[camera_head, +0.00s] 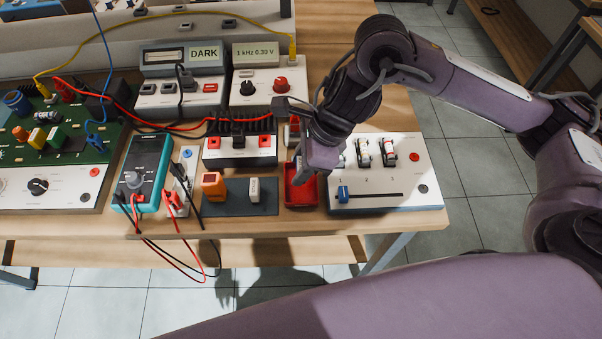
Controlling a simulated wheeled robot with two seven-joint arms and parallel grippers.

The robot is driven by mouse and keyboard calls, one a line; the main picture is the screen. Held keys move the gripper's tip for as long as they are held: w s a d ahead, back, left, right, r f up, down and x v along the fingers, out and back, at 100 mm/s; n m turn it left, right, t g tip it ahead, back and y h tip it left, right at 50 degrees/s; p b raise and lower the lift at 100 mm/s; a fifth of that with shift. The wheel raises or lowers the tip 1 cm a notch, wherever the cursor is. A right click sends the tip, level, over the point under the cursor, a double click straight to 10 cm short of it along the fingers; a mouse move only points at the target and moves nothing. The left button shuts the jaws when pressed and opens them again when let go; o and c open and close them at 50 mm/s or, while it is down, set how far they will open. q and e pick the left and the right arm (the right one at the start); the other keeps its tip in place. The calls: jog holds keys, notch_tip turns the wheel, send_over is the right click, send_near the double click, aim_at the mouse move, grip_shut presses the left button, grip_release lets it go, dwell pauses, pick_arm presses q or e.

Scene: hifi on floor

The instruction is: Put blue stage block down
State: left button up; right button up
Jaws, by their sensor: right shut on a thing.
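My right gripper (298,178) reaches down from the right over the small red tray (301,197) near the table's front edge. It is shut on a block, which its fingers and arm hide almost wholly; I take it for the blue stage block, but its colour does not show. I cannot tell whether the block touches the tray floor. Left of the tray, a dark mat (230,208) bears an orange block (213,186) and a white block (254,189), both standing. My left gripper is not in view.
A white panel (385,204) with a blue slider knob (343,193) stands close right of the tray. A black-topped device (240,150) is behind the mat. A teal multimeter (143,172) and loose cables lie left. The mat has bare room between and around its blocks.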

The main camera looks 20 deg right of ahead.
notch_tip(320, 180, down, 4)
jog(key=shift+r, duration=0.15)
jog(key=shift+f+b, duration=0.2)
jog(key=shift+b, duration=0.1)
jog(key=o, duration=1)
jog(key=shift+r, duration=0.1)
jog(key=shift+d+r+p, duration=0.1)
jog(key=shift+r+p, duration=0.2)
jog(key=shift+r, duration=0.1)
jog(key=p+v, duration=0.1)
jog(key=v, duration=1)
jog(key=shift+r+p, duration=0.25)
jog(key=shift+p, duration=0.05)
jog(key=shift+s+d, duration=0.15)
